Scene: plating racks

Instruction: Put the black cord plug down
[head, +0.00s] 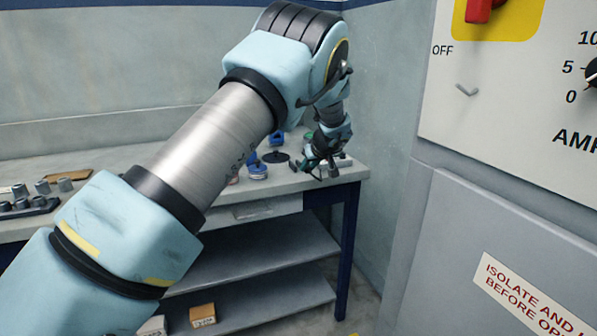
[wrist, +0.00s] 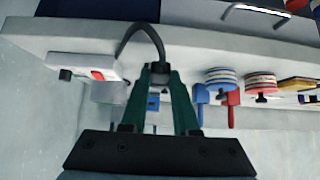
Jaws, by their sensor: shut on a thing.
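My gripper (wrist: 160,72) has green fingers and is shut on the black cord plug (wrist: 159,67). Most of the plug is hidden between the fingertips. Its black cord (wrist: 143,27) arches up from the tips and bends down to the left. In the head view my gripper (head: 322,163) is low over the right end of the grey bench (head: 335,172). The plug is too small to make out there. I cannot tell whether the plug touches the bench.
A white box (wrist: 82,62) with a red switch lies left of the fingers in the wrist view. To the right are a blue-handled tool (wrist: 201,95), a red-handled one (wrist: 233,98) and striped round spools (wrist: 222,75). A grey cabinet (head: 480,240) stands right of the bench.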

